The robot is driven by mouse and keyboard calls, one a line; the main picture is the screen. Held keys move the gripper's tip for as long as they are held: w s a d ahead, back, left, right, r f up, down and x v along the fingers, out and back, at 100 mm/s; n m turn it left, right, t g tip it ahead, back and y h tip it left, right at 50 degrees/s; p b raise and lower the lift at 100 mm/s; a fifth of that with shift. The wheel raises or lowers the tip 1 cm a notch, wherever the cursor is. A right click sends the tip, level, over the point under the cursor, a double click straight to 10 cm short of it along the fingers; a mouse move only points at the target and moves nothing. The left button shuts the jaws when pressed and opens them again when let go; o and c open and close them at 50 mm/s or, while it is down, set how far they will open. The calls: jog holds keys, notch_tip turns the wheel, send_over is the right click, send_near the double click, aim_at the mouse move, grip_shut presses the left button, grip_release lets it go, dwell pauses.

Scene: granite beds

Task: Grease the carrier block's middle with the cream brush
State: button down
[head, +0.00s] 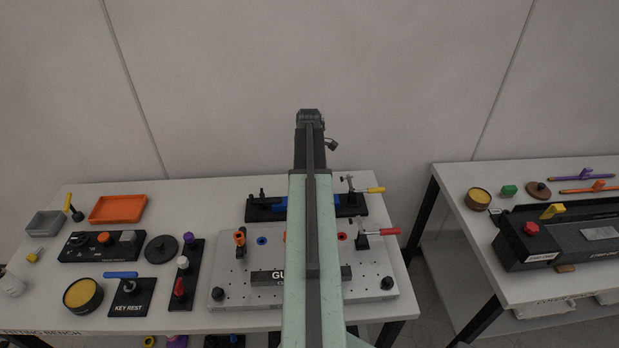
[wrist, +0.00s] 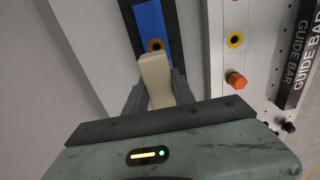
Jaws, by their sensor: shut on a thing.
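My gripper (wrist: 153,88) is shut on the cream brush (wrist: 154,72), whose pale block-like body shows between the fingers in the wrist view. The brush's far end lies just below a dark round hole with a tan ring on the blue carrier block (wrist: 150,22). I cannot tell whether the brush touches the block. In the head view the blue carrier block (head: 268,204) sits on a black rail at the back of the bench, and my arm hides its middle. The gripper's fingers and the brush are hidden there.
A grey plate with a black guide bar (head: 268,277) lies in front of the rail. Clamps with a yellow handle (head: 376,190) and a red handle (head: 391,231) stand at right. An orange tray (head: 118,209) and a switch box (head: 102,246) are at left. A second bench stands right, across a gap.

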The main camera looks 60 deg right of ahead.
notch_tip(320, 180, down, 6)
jog(key=b, duration=0.6)
jog(key=shift+f, duration=0.2)
jog(key=shift+w+a+r+p, duration=0.4)
jog(key=shift+w+r+p, duration=0.15)
jog(key=shift+p, duration=0.05)
jog(key=shift+w+a, duration=0.3)
jog(key=shift+w, duration=0.1)
jog(key=shift+f+b, duration=0.75)
jog(key=shift+r, duration=0.1)
